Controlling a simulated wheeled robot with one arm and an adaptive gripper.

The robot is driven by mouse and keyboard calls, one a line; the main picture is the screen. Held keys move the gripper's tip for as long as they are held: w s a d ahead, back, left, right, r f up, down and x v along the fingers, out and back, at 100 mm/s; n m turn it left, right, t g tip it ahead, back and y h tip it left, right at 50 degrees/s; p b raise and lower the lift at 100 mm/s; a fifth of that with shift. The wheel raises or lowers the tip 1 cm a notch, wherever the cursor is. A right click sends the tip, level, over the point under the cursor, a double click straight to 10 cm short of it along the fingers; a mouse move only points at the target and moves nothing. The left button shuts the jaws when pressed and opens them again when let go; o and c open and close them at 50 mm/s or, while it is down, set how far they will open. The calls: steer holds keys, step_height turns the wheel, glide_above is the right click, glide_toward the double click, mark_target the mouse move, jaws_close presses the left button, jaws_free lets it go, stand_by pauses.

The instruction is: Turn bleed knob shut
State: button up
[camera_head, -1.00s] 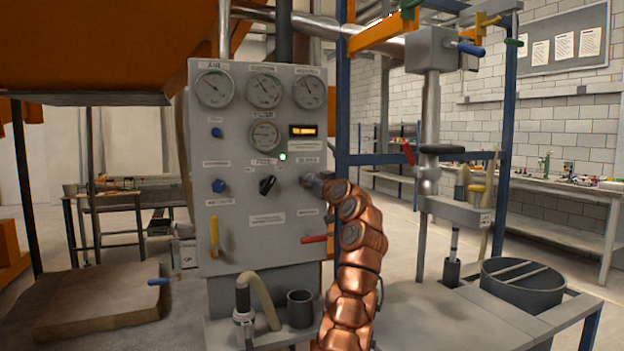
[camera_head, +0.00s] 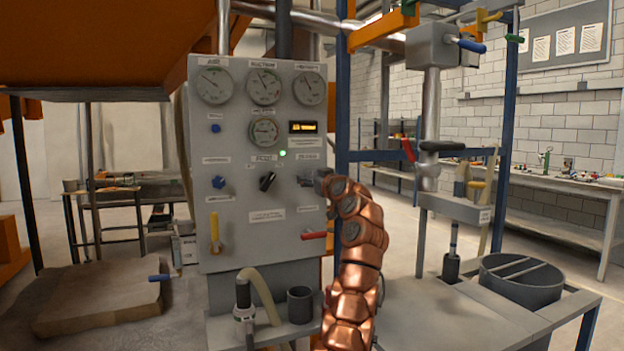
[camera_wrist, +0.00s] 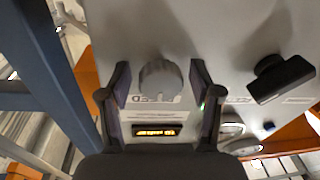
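The bleed knob (camera_wrist: 161,80) is a round grey ribbed knob on the grey panel, with a partly covered label beside it in the wrist view. My gripper (camera_wrist: 161,72) is open, one dark finger on each side of the knob. A small gap shows between each finger and the knob, so it appears ungripped. In the head view my gripper (camera_head: 314,182) is at the panel's right edge and hides the knob. How far the fingertips are from the panel face is hard to tell.
A black selector knob (camera_head: 267,181) sits left of my gripper and also shows in the wrist view (camera_wrist: 282,78). A red lever (camera_head: 314,235) is just below my gripper. A lit amber display (camera_wrist: 156,131) is near the fingers. A blue frame post (camera_head: 342,110) stands right of the panel.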

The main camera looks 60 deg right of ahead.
stand_by(0.3)
steer(key=v, duration=1.2)
stand_by(0.7)
stand_by(0.8)
